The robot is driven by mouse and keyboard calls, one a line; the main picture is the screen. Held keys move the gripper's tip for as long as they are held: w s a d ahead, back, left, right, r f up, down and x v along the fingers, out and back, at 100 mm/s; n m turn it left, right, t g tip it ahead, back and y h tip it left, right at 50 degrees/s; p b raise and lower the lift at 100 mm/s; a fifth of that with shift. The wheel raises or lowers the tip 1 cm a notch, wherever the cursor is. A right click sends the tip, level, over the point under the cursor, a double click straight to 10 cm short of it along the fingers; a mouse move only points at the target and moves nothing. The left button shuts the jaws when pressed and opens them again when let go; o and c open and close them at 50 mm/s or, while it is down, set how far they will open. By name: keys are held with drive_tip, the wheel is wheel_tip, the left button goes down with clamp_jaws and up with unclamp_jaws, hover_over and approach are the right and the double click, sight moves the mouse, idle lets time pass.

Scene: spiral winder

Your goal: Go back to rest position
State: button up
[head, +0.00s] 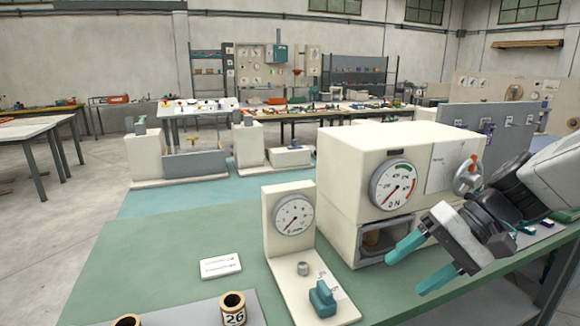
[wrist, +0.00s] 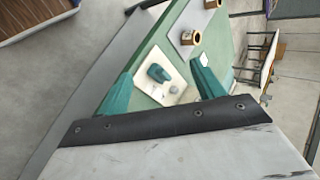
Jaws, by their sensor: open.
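My gripper (head: 422,262) is at the right of the head view, with its two teal fingers apart and nothing between them. It hangs in the air in front of the large cream machine (head: 350,140) with a round dial. In the wrist view my gripper (wrist: 160,92) shows both teal fingers spread, with the bench below. A smaller cream gauge stand (head: 290,217) with a teal knob (head: 322,299) on its base stands left of my gripper. The teal knob also shows between the fingers in the wrist view (wrist: 158,73), apart from them.
A grey pegboard panel (head: 500,125) stands behind my arm. The bench's left part is mostly clear. Open floor (head: 50,220) lies to the left.

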drive_tip(key=s+d+h, duration=0.3)
drive_tip(key=s+h, duration=0.1)
drive_tip(key=s, duration=0.2)
drive_tip(key=s+d+n+t+h, duration=0.1)
drive_tip(key=s+d+h, duration=0.2)
drive_tip(key=s, duration=0.4)
drive_tip(key=shift+s+r+h, duration=0.25)
drive_tip(key=shift+r+h, duration=0.2)
drive_tip(key=shift+h, duration=0.45)
